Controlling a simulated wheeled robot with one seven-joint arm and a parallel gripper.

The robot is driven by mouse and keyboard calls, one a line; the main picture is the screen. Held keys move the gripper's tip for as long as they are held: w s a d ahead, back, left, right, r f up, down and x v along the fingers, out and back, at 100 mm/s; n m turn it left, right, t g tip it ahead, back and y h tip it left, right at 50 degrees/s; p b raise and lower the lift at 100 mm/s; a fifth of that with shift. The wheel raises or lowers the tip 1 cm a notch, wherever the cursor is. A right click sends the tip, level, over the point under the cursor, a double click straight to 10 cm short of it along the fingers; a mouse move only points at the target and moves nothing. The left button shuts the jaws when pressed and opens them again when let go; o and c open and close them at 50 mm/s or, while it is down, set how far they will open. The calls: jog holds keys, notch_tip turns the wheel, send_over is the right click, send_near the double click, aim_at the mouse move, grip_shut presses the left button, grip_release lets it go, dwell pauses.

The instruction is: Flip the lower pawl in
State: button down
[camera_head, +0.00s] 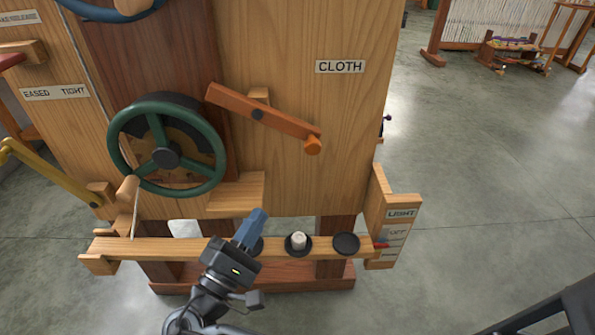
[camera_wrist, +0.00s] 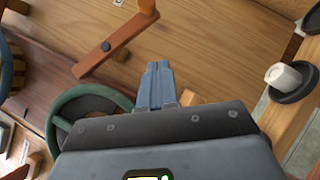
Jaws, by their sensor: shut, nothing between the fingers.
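The lower pawl looks to be the orange-brown bar (camera_head: 285,122) below the CLOTH label. It turns on a dark pivot and slopes down to the right, to an orange knob (camera_head: 313,145). Its left end is beside the upper right of the green handwheel (camera_head: 215,160); I cannot tell whether it touches anything behind the wheel. The bar also shows in the wrist view (camera_wrist: 125,38), beyond the fingers, with the green wheel (camera_wrist: 58,108) at lower left. My gripper (camera_head: 261,213) has its blue fingers shut and empty, below and left of the knob; it also shows in the wrist view (camera_wrist: 158,66).
A low wooden rail (camera_head: 130,247) crosses behind my gripper, with a white spool (camera_head: 298,240) on a dark disc and another dark disc (camera_head: 346,243). A LIGHT switch panel (camera_head: 400,230) stands at right. The panel around the knob is clear.

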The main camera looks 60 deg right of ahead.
jog(key=shift+w+a+r+m+g+h, duration=0.1)
jog(key=shift+a+r+m+g+h, duration=0.25)
jog(key=shift+r+g, duration=0.2)
jog(key=p, duration=0.2)
send_near(289, 130)
jog(key=s+d+f, duration=0.2)
jog(key=d+f, duration=0.1)
jog(key=shift+s+d+r, duration=0.95)
jog(key=shift+d+r, duration=0.05)
jog(key=shift+r, duration=0.2)
jog(key=shift+t+p, duration=0.25)
jog(key=shift+p, duration=0.1)
jog(key=shift+s+d+r+p, duration=0.15)
jog(key=shift+s+r+p, duration=0.05)
jog(key=shift+r+p, duration=0.1)
